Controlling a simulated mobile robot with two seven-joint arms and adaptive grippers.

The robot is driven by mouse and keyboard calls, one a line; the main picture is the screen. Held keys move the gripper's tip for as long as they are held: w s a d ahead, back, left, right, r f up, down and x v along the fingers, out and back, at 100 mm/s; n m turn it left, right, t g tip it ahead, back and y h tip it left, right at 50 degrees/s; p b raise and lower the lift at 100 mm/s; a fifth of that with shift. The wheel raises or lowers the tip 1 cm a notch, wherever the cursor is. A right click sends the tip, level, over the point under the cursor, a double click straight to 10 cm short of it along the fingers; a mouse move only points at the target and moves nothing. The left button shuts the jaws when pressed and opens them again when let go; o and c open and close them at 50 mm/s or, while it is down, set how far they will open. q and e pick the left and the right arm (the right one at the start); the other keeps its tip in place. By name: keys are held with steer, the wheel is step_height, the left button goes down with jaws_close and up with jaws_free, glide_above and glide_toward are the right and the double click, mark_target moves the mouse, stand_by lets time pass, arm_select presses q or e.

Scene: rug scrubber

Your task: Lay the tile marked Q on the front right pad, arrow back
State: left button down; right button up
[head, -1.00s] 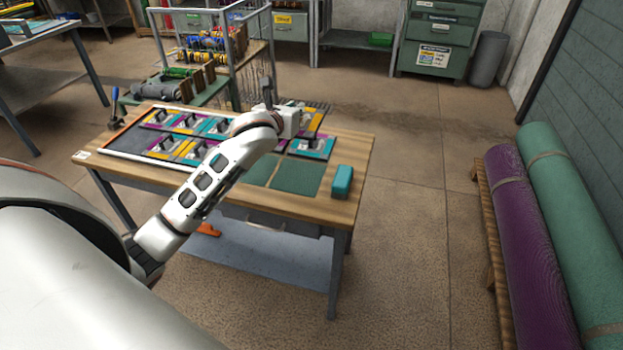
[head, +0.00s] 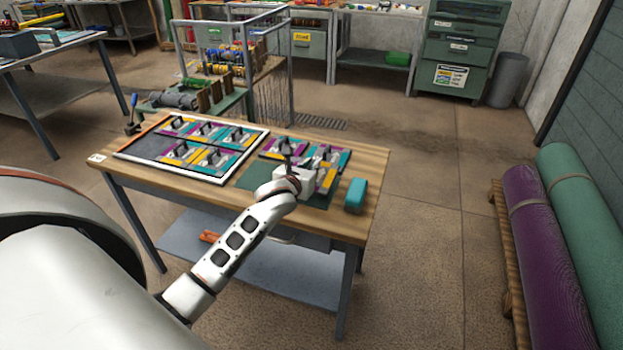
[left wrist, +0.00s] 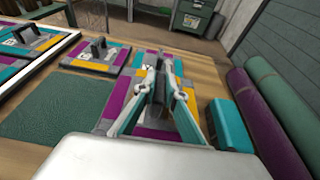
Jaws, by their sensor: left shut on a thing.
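My left gripper (head: 287,165) is shut on the dark upright handle of a tile (head: 325,180) with purple, yellow, teal and grey parts. The tile also shows beneath the fingers (left wrist: 158,85) in the left wrist view (left wrist: 119,100). It is over the front right pad place, which it and the gripper hide; I cannot tell whether it touches down. Its letter and arrow are not readable. The bare green front left pad (left wrist: 52,108) is beside it. Tiles lie behind in the back row, one at the back left (left wrist: 97,56). My right gripper is not in view.
A teal block (head: 356,194) stands on the table just right of the held tile. A white-edged tray (head: 223,181) with several handled tiles lies at left.

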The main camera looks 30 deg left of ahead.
arm_select(q)
step_height(320, 180, down, 4)
steer(key=shift+f+b, duration=0.15)
steer(key=shift+b, duration=0.35)
steer(key=c, duration=2.1)
jaws_free()
steer(key=shift+f, duration=0.1)
steer(key=shift+s+r, duration=0.15)
steer(key=shift+r, duration=0.05)
steer(key=p+v, duration=0.1)
steer(key=v, duration=1)
steer(key=shift+s+d+r+p, duration=0.1)
steer(key=shift+s+r+p, duration=0.05)
steer(key=shift+s+p, duration=0.2)
